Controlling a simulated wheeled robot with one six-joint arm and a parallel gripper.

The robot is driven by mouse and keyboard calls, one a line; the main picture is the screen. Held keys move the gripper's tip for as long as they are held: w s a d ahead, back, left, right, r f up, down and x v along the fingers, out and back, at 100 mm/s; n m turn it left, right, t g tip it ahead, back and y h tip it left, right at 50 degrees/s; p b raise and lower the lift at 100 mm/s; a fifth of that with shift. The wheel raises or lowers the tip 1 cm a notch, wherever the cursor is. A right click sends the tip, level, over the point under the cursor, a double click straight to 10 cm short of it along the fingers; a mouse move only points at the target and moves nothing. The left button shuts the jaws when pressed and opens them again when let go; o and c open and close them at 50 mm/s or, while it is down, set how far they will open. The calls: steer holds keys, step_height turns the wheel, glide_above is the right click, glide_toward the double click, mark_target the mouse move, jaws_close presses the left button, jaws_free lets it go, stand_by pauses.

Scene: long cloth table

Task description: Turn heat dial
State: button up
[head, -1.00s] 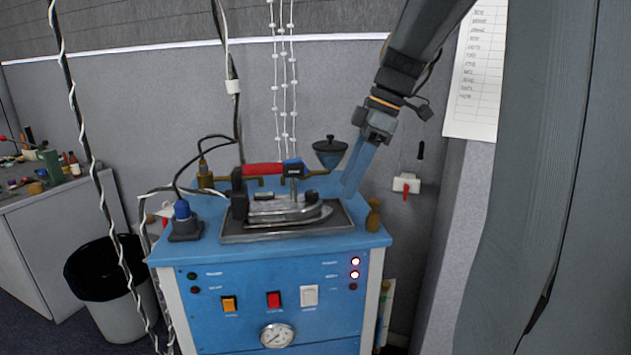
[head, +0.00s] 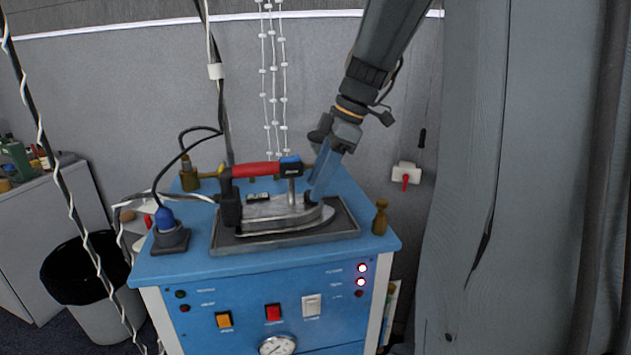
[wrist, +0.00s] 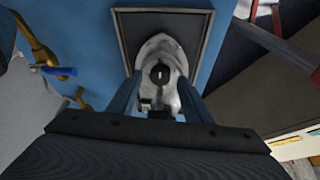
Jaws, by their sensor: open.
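The iron (head: 270,212) has a grey metal body and a red handle (head: 256,170). It lies on a dark tray (head: 345,222) on top of the blue cabinet. In the wrist view a round black dial (wrist: 160,75) with a white mark sits on the iron's pale body. My gripper (head: 312,196) comes down from the upper right to the right end of the iron. In the wrist view my gripper (wrist: 160,86) is open, one finger on each side of the dial. I cannot tell whether either finger touches it.
A brown bottle-shaped piece (head: 380,217) stands at the right edge. A blue plug (head: 165,222) is at the left. A bin (head: 85,270) stands on the floor.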

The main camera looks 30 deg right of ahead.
steer(key=shift+w+a+f, duration=0.1)
steer(key=shift+a+f, duration=0.15)
steer(key=shift+f, duration=0.35)
steer(key=c, duration=1.1)
steer(key=shift+o, duration=0.2)
steer(key=shift+m, duration=0.3)
steer(key=m, duration=0.2)
steer(key=m+t, duration=0.1)
steer(key=m, duration=0.1)
steer(key=shift+s+a+t+h+b, duration=0.2)
steer(key=shift+t+h+b, duration=0.1)
steer(key=shift+h+b, duration=0.1)
steer(key=shift+a+m+t+h+p, duration=0.15)
steer(key=shift+m+h, duration=0.25)
steer(key=shift+m, duration=0.75)
steer(key=shift+d+m+t+h+p, duration=0.1)
steer(key=shift+m+t+h+p, duration=0.25)
steer(key=shift+m, duration=0.8)
